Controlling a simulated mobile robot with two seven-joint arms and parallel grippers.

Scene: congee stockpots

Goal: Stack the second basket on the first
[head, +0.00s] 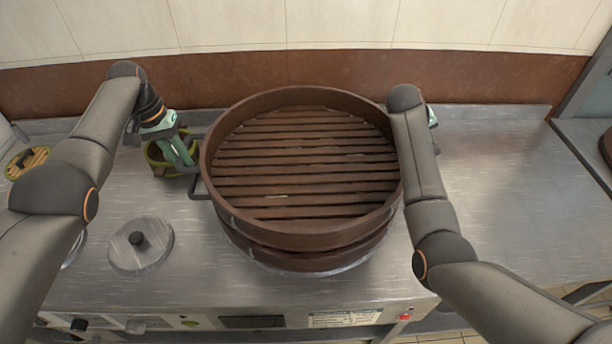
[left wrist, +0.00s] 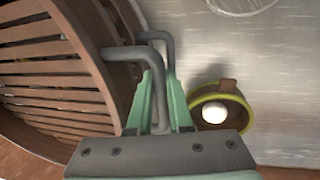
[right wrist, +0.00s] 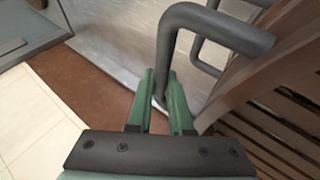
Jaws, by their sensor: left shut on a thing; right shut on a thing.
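The upper basket (head: 305,235), a round brown steamer with a slatted floor, is level above the lower basket (head: 310,260) at the middle of the counter. Only a strip of the lower basket's wall shows in the head view; whether the two touch is hard to tell. My left gripper (head: 190,162) is shut on the upper basket's left handle (left wrist: 126,75); a second handle (left wrist: 158,37) shows just beyond it. My right gripper (right wrist: 163,100) is shut on the upper basket's right handle (right wrist: 215,28), with another handle (right wrist: 203,55) below. In the head view my right arm mostly hides that gripper.
A green, yellow-rimmed pot (head: 160,165) stands close to my left gripper. A round metal lid (head: 141,246) with a black knob lies at front left. The steel counter (head: 500,190) is bare on the right.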

